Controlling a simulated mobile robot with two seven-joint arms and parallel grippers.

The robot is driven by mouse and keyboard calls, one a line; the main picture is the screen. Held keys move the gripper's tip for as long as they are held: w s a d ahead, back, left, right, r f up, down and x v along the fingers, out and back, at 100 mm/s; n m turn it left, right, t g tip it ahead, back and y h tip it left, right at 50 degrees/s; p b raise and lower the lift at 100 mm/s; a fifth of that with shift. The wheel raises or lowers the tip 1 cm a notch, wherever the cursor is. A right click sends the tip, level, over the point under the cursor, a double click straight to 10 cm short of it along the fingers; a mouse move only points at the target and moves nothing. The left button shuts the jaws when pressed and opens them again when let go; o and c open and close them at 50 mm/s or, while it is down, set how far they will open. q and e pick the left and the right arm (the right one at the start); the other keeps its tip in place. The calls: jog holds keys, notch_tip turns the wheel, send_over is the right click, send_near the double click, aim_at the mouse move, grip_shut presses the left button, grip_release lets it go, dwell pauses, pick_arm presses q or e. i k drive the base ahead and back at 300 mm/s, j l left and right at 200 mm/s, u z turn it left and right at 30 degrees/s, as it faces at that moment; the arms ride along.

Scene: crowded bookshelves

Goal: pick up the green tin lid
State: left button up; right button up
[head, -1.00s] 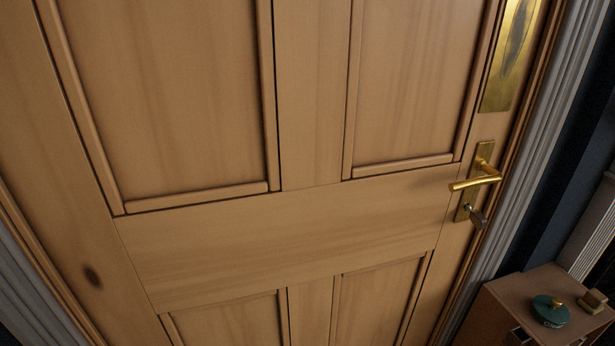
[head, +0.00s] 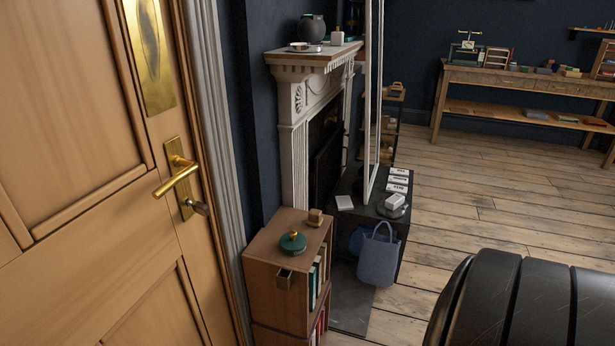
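A round green tin lid (head: 292,243) with a small brass-coloured knob lies on top of a low wooden bookcase (head: 258,243), left of the picture's middle. Nothing covers it from above. Neither of my grippers shows in the head view.
A wooden door (head: 85,200) with a brass handle (head: 178,178) fills the left. A small wooden block (head: 315,217) sits behind the lid. A white fireplace (head: 290,95), a blue bag (head: 378,258) and a black leather seat (head: 520,300) stand farther right. Plank floor (head: 455,210) is open between.

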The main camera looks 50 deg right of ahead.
aim_at(292, 240)
jog(key=z, duration=1.45)
